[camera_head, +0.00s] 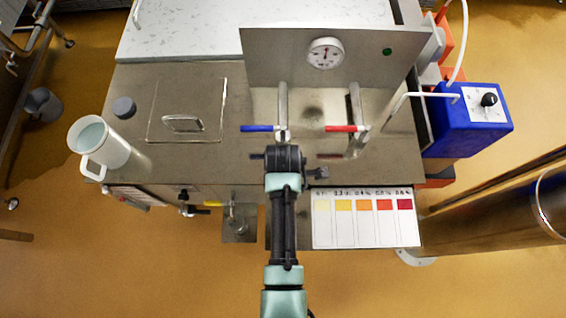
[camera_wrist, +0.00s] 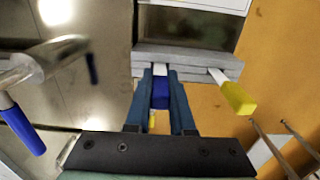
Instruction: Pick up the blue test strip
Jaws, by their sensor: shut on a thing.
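The blue test strip (camera_wrist: 160,93) shows in the wrist view as a white stem with a dark blue block. My gripper (camera_wrist: 160,75) is shut on it, with one blue finger on each side of the block. The white end points at a grey stepped holder (camera_wrist: 190,62); I cannot tell whether it is still seated there. A second strip, white with a yellow block (camera_wrist: 238,98), sticks out of the holder to the right, apart from my fingers. In the head view my arm hides the held strip and the holder.
Taps with a blue handle (camera_head: 258,128) and a red handle (camera_head: 345,128) stand just beyond my gripper. A colour chart (camera_head: 363,230) hangs at the right front edge. A white jug (camera_head: 108,150) and a lidded hatch (camera_head: 187,110) are at the left of the steel bench.

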